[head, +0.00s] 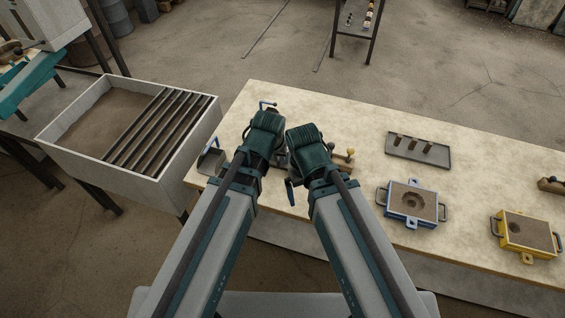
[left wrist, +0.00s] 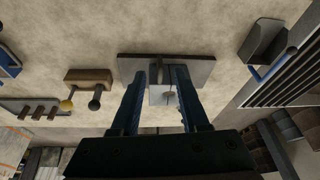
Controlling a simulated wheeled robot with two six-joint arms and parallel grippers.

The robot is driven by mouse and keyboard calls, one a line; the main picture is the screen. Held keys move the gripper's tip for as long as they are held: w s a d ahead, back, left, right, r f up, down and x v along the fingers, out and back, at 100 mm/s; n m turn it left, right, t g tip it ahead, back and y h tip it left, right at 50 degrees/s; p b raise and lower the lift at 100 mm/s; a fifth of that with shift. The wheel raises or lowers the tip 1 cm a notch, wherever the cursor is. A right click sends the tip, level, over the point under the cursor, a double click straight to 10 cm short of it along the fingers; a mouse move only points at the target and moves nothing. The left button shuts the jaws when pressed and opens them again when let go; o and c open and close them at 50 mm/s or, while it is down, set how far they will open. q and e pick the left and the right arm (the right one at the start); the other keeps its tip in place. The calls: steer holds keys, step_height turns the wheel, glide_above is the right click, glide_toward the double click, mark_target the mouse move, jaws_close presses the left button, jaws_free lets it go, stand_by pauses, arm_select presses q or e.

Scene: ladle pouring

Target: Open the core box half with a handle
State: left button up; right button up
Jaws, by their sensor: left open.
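The core box (left wrist: 200,72) shows in the left wrist view as a wide grey plate with a dark edge and a paler block at its middle. My left gripper (left wrist: 160,78) is open, with one dark blue finger on each side of that middle part. I cannot tell whether the fingers touch it. In the head view, my two wrists hide most of the core box. My right wrist (head: 306,145) is close beside my left wrist (head: 264,132); the right jaws are not clear enough to read.
A wooden block with two knobs (left wrist: 90,77) and a scoop (left wrist: 262,40) flank the core box. A tray of brown pieces (head: 419,155), a blue mould (head: 411,202) and a yellow mould (head: 526,235) lie to the right. A grated sandbox (head: 72,150) stands left of the table.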

mark_target(278, 163)
arm_select(q)
steer(key=shift+t, duration=0.3)
steer(key=b+x, duration=0.4)
steer(key=w+b+x, duration=0.1)
steer(key=b+x, duration=0.7)
steer(key=x, duration=0.1)
steer(key=shift+w+d+r, duration=0.3)
steer(key=shift+d+r, duration=0.1)
steer(key=shift+w+f+b, duration=0.2)
steer(key=shift+f+b, duration=0.15)
steer(key=shift+b, duration=0.05)
arm_select(e)
steer(key=f, duration=0.4)
steer(key=w+a+f, duration=0.1)
steer(key=f, duration=0.3)
steer(key=w+a+f, duration=0.1)
steer(key=f, duration=0.3)
steer(key=shift+a+f, duration=0.15)
steer(key=shift+f, duration=0.1)
arm_select(q)
jaws_close()
steer(key=shift+a, duration=0.1)
